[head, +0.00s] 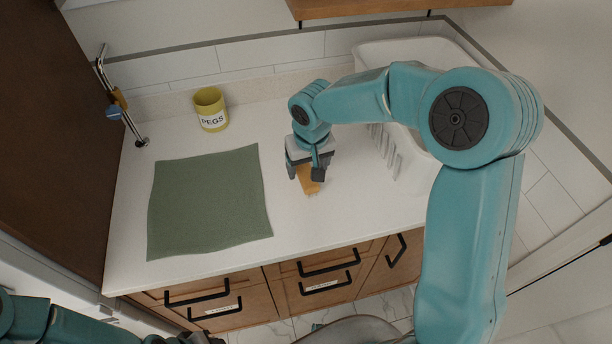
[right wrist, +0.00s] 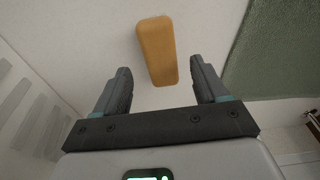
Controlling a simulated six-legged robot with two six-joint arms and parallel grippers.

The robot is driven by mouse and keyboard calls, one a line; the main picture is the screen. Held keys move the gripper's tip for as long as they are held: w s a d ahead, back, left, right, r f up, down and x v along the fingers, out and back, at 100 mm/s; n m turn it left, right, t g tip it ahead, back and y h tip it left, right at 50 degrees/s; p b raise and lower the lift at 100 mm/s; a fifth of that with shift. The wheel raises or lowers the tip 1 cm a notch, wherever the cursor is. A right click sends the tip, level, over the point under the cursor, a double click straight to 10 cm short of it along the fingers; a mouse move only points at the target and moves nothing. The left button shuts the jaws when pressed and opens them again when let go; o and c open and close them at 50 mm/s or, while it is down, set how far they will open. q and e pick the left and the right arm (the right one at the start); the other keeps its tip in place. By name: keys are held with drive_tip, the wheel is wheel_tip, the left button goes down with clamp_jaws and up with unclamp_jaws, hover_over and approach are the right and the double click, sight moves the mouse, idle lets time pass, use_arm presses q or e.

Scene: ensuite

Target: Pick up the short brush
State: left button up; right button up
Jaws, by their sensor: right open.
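The short brush (head: 309,182) shows as a small orange-tan block on the white counter, right of the green mat. Its upper part is hidden by my right gripper (head: 304,173) in the head view. In the right wrist view the block (right wrist: 157,48) lies ahead of the open fingers (right wrist: 160,66), roughly centred between them, its near end reaching into the gap. No finger visibly touches it. Bristles cannot be made out clearly. My left arm shows at the bottom left of the head view; its gripper (head: 190,338) is dark and cut off by the edge.
A green mat (head: 205,200) lies flat on the counter. A yellow cup marked PEGS (head: 210,108) stands behind it. A white basin or rack (head: 440,52) stands right of the gripper. A metal rail (head: 115,95) is on the left. Drawers with black handles (head: 330,262) lie below the front edge.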

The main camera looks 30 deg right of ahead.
sight(307, 175)
wheel_tip(307, 175, down, 4)
drive_tip(key=shift+a+r+p, duration=0.1)
drive_tip(key=shift+r+p, duration=0.1)
drive_tip(key=shift+p, duration=0.2)
drive_tip(key=shift+w+f, duration=0.2)
drive_tip(key=shift+f, duration=0.15)
drive_tip(key=shift+s+r, duration=0.15)
drive_tip(key=c, duration=1.1)
drive_tip(key=shift+o, duration=0.2)
wheel_tip(307, 175, up, 20)
drive_tip(key=shift+b, duration=0.45)
